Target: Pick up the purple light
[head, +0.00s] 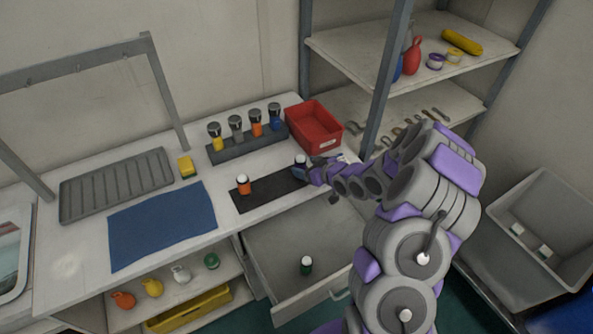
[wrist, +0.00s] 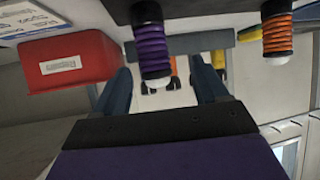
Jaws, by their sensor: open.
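The purple light (wrist: 152,48) has a ribbed purple body, a dark base and a white tip. In the wrist view, which looks upside down, it stands on the black mat. In the head view the purple light (head: 300,160) shows only in part at the right end of the black mat (head: 270,192), beside my gripper (head: 309,173). My gripper (wrist: 160,76) is open, and the light appears between its two fingers with a gap on each side. An orange light (head: 243,185) stands on the same mat to the left; it also shows in the wrist view (wrist: 277,30).
A red bin (head: 313,128) and a grey rack (head: 247,145) with several lights stand behind the mat. A blue cloth (head: 162,224) lies left. Below, an open drawer (head: 290,240) holds a green light (head: 306,265). A shelf post (head: 384,80) rises right of the bin.

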